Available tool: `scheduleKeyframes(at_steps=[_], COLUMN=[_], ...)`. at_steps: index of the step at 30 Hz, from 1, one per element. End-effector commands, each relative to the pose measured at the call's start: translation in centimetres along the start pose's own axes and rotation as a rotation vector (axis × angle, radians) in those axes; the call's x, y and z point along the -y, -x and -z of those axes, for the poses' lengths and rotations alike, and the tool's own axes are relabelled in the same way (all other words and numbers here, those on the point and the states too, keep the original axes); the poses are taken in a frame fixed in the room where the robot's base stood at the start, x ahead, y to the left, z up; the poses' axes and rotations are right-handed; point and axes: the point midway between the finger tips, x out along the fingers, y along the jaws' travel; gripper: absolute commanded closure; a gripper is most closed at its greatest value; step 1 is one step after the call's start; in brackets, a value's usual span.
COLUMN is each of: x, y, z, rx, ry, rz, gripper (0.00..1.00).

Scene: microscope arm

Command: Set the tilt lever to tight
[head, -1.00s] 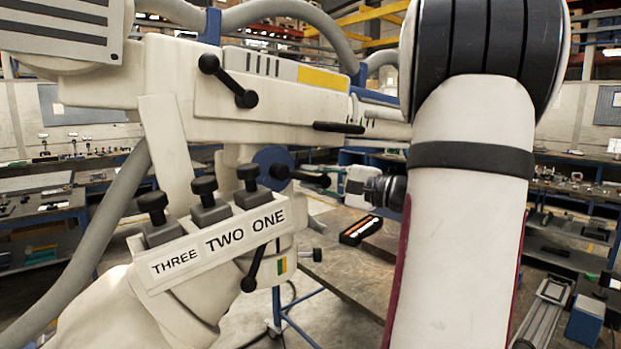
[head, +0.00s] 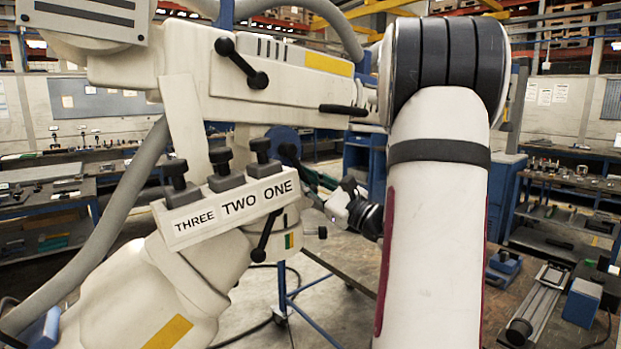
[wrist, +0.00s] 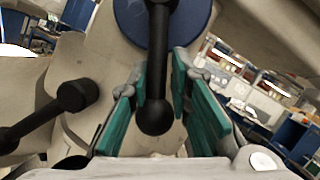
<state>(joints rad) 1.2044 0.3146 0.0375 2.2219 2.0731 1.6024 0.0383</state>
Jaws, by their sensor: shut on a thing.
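A black lever with a rounded end (wrist: 155,70) stands out from a blue round hub (wrist: 196,22) on the microscope arm. No tight or loose mark is readable. In the head view the lever (head: 290,152) slants down to the right from the blue hub. My gripper (wrist: 158,64) has its green pads on both sides of the lever near its rounded end and is shut on it. In the head view my gripper (head: 318,190) is small and partly hidden beside the pale microscope body.
Another black lever (wrist: 45,115) is close on the left of my gripper. Three black knobs stand above the THREE, TWO, ONE labels (head: 230,210). A dumbbell-shaped black lever (head: 242,62) is higher up. A workbench (head: 345,262) lies behind my arm.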

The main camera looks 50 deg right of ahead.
Motion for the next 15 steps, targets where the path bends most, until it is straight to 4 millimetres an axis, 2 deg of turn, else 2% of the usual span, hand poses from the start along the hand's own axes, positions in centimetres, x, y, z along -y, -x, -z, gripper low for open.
scheduleKeyframes(at_steps=[15], x=[-0.90], y=[0.16], z=[0.28], rx=[-0.003], ry=[-0.113], rz=[0.047], gripper=[1.00])
